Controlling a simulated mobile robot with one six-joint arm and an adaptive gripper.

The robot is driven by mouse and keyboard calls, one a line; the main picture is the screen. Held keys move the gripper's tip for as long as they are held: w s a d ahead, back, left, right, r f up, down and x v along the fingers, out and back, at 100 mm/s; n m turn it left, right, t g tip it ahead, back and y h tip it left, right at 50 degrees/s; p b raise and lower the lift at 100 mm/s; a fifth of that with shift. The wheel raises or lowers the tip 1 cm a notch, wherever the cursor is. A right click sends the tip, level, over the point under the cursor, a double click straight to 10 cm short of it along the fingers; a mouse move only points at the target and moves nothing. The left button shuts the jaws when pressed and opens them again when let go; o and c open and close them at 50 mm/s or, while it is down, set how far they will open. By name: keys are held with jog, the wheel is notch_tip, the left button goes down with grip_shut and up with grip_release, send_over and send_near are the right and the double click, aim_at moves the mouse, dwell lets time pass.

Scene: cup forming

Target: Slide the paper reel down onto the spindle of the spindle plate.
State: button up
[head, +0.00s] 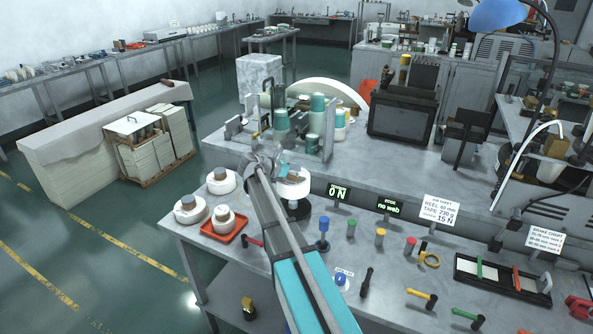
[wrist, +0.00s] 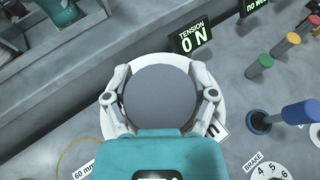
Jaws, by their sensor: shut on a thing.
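The paper reel (head: 296,189) is a white ring with a wide round grey core. My gripper (wrist: 160,97) has its two fingers on opposite sides of the core, and the white rim (wrist: 158,58) shows around and below them. In the head view my arm hides the left part of the reel and much of my gripper (head: 268,165). The spindle plate (head: 298,210) shows as a dark round base just under the reel. Its spindle is hidden, and I cannot tell whether the reel touches the plate.
Other white reels (head: 221,181) stand at the table's left end, one on an orange tray (head: 238,234). A tension display (head: 338,193) reading 0 N is close behind the reel. A blue knob (head: 323,229) and several coloured-topped posts stand to the right.

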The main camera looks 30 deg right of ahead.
jog(key=shift+f+b, duration=1.7)
jog(key=shift+f, duration=0.2)
jog(key=shift+f+b, duration=2.15)
jog(key=shift+b, duration=0.05)
dwell(1.8)
dwell(0.4)
jog(key=o, duration=1.2)
jog(key=shift+o, duration=0.2)
jog(key=shift+r, duration=0.15)
jog(key=shift+r+p, duration=3.85)
jog(key=shift+p, duration=0.2)
